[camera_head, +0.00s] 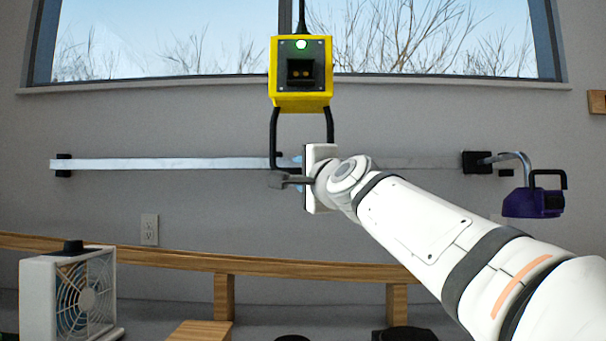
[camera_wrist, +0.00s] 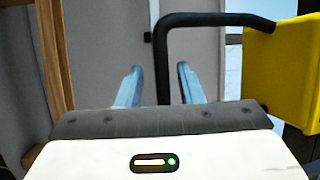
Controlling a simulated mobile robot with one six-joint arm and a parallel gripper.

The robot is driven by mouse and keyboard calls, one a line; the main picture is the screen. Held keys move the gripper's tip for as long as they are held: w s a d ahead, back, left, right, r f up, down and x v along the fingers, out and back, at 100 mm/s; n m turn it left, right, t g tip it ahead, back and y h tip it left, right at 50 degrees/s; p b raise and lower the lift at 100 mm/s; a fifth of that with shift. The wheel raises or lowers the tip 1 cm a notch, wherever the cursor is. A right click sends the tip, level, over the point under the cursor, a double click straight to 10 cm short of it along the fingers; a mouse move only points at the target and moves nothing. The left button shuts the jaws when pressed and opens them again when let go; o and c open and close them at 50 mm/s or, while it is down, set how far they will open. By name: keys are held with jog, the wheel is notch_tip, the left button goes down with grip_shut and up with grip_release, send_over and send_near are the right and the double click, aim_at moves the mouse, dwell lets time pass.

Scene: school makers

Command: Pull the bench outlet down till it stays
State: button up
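The bench outlet is a yellow box (camera_head: 301,98) with a green light and a dark socket face, hanging on a black cord in front of the window. A black loop handle (camera_head: 274,135) hangs below it. My gripper (camera_head: 293,171) is at the low end of the handle and hides part of it. In the wrist view, the handle (camera_wrist: 163,50) runs between the two pale blue fingers of my gripper (camera_wrist: 160,67), with a gap on both sides. The yellow box also shows at the right there (camera_wrist: 282,75). The gripper is open; no firm contact shows.
A silver rail (camera_head: 150,164) runs along the wall behind. A purple device (camera_head: 530,203) hangs from a bracket at the right. A white box fan (camera_head: 70,290) stands at lower left near a wooden rail (camera_head: 260,266). A wall socket (camera_head: 149,229) is at left.

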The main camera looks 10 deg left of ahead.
jog(key=b+v, duration=0.1)
jog(key=v, duration=0.6)
jog(key=shift+s, duration=0.25)
jog(key=shift+w+d, duration=0.1)
jog(key=shift+d, duration=0.05)
jog(key=s+d+f+n+g+h+p, duration=0.3)
jog(key=d+f+n+g+h+p, duration=0.5)
jog(key=p, duration=1.2)
jog(key=s+d+f+n+g+h+p, duration=0.1)
jog(key=s+d+f+g+p, duration=0.2)
jog(key=s, duration=0.6)
jog(key=s+d+f+n+g+h+p, duration=0.1)
jog(key=s+d+f+g+p, duration=0.2)
jog(key=s+d+f+p, duration=0.4)
jog(key=shift+s+d+f+n+g+p, duration=0.35)
jog(key=shift+s+d+p, duration=0.6)
jog(key=shift+d+p, duration=1.3)
